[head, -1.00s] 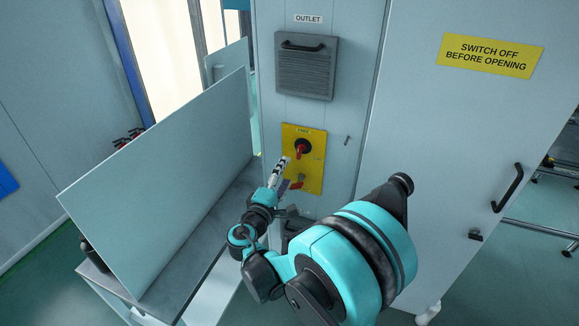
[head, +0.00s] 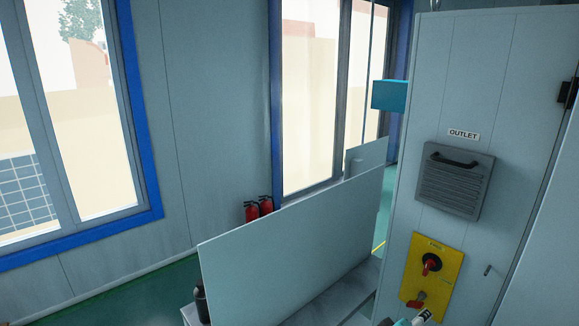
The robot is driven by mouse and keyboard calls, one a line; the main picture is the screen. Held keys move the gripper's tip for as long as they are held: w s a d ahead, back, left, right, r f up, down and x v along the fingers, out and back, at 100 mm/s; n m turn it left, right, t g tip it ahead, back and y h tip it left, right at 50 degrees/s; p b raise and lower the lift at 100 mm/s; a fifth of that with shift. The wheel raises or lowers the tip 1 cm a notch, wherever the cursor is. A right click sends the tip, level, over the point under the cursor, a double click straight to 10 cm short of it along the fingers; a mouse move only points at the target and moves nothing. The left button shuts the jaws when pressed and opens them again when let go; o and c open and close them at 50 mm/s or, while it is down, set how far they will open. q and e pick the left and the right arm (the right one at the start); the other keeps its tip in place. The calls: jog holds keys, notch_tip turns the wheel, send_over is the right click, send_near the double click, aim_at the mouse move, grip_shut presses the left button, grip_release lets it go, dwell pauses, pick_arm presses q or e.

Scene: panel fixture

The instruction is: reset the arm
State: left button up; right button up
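A small teal, black and white piece of my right gripper (head: 423,316) shows at the bottom edge of the head view, just below the yellow switch panel (head: 447,262). The rest of that arm is out of the picture, and whether the fingers are open or shut cannot be made out. The panel carries a red rotary switch (head: 431,263) on a dark round base and a smaller red handle (head: 416,301) below it. I cannot tell whether the gripper touches the panel. My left gripper is not in view.
The grey cabinet (head: 405,185) with a vent cover (head: 455,181) under an OUTLET label stands at the right. A large pale partition (head: 290,250) rises left of it. Red fire extinguishers (head: 258,209) stand by the wall. Green floor (head: 120,295) is open at the lower left.

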jog(key=s+a+f+m+y, duration=0.2)
jog(key=s+a+y, duration=0.2)
jog(key=s+a, duration=0.2)
jog(key=s+a+f+m+g+y, duration=0.1)
jog(key=s+a+f+m+y, duration=0.1)
jog(key=s+a+y, duration=0.3)
jog(key=s+a, duration=0.1)
jog(key=s, duration=0.2)
jog(key=shift+a+m, duration=0.3)
jog(key=shift+m, duration=0.1)
jog(key=shift+f, duration=0.1)
